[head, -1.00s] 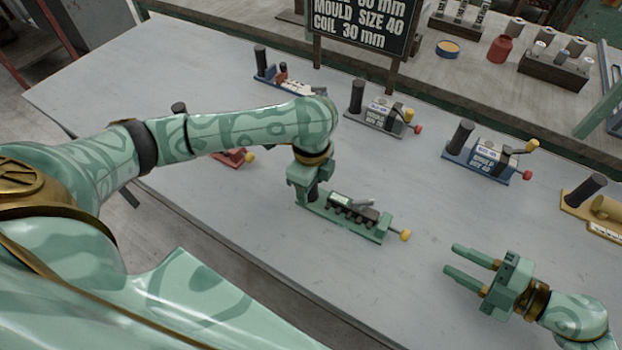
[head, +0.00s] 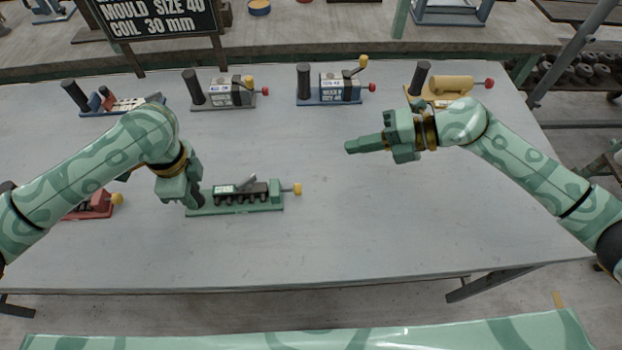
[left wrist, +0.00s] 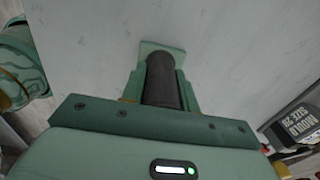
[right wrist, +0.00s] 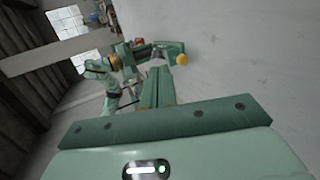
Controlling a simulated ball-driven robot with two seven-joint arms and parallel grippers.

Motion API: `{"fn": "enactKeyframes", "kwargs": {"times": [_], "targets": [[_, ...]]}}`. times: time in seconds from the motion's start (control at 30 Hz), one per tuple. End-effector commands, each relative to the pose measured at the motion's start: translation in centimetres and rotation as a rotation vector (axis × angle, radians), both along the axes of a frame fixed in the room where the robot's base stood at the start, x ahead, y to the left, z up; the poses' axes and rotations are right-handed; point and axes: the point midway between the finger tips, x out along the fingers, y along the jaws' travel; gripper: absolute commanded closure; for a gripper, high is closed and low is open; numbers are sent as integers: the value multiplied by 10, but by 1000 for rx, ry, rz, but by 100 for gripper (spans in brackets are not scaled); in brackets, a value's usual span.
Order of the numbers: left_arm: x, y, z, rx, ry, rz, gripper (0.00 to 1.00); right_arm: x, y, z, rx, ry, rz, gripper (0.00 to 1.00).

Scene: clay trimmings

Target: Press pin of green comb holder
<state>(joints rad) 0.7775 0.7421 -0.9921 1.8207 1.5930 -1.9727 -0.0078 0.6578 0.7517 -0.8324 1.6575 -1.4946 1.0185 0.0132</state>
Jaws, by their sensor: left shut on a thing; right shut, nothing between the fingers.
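The green comb holder (head: 235,209) lies on the grey table, with a row of dark comb teeth, a small label and a grey lever on top. Its yellow-tipped pin (head: 297,189) sticks out at its right end; the yellow tip also shows in the right wrist view (right wrist: 182,60). My left gripper (head: 194,200) is shut on the holder's black upright handle (left wrist: 162,80) at its left end. My right gripper (head: 350,147) is shut and empty, above the table to the right of the pin and apart from it.
A grey holder (head: 228,98), a blue holder (head: 335,95), a yellow holder (head: 452,88) and another blue-based one (head: 118,105) stand along the table's back. A red holder (head: 95,207) is partly hidden by my left arm. The table's front right is clear.

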Motion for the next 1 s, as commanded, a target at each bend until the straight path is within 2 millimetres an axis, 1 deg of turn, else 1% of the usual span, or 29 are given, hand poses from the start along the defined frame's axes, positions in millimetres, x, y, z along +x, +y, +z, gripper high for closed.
{"fn": "enactKeyframes", "kwargs": {"times": [0.03,0.1,0.2,0.3,0.4,0.5,0.63,1.0], "targets": [[0,0,0,0,-1,1,100,2,-3,7,-77,-164,102,100],[0,0,0,0,-1,1,100,0,-8,10,-178,-396,265,100],[0,0,0,0,-1,1,100,-5,-16,7,-285,-680,495,100],[0,0,0,0,-1,1,100,-14,-22,-3,-341,-894,701,100],[0,0,0,0,-1,1,100,-21,-24,-11,-356,-1054,855,100],[0,0,0,0,-1,1,100,-24,-26,-13,-357,-1163,949,100],[0,0,0,0,-1,1,100,-25,-26,-13,-350,-1235,1002,100],[0,0,0,-1,-1,1,100,-25,-25,-14,-347,-1247,1007,100]]}}
